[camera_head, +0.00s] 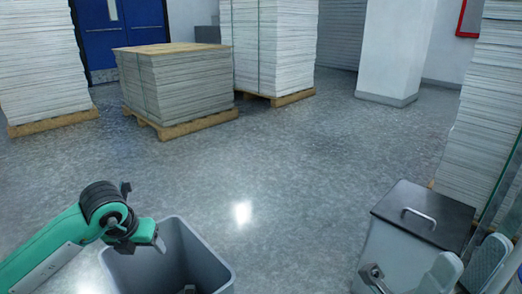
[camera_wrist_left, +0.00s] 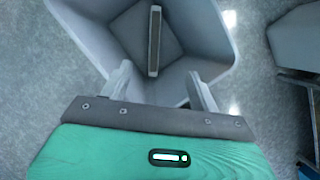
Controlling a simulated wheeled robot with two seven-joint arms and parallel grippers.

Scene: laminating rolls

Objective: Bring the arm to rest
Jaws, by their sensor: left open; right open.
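My left gripper (camera_head: 147,236) is at the end of the green arm, over the near left corner of an open grey bin (camera_head: 208,252). In the left wrist view its two fingers (camera_wrist_left: 158,82) are spread apart with nothing between them. Inside the bin (camera_wrist_left: 105,12) a narrow grey and brown bar (camera_wrist_left: 154,40) shows beyond the fingertips. My right gripper (camera_head: 466,268) is at the lower right edge of the head view, its two large grey fingers apart. I see nothing held between them. Most of the right arm is out of view.
A lidded grey bin (camera_head: 405,240) stands at the right. A low sheet stack (camera_head: 180,85), a tall stack (camera_head: 272,45) and a left stack (camera_head: 40,60) stand on pallets at the back. A white pillar (camera_head: 393,50) is behind. The middle floor (camera_head: 300,165) is clear.

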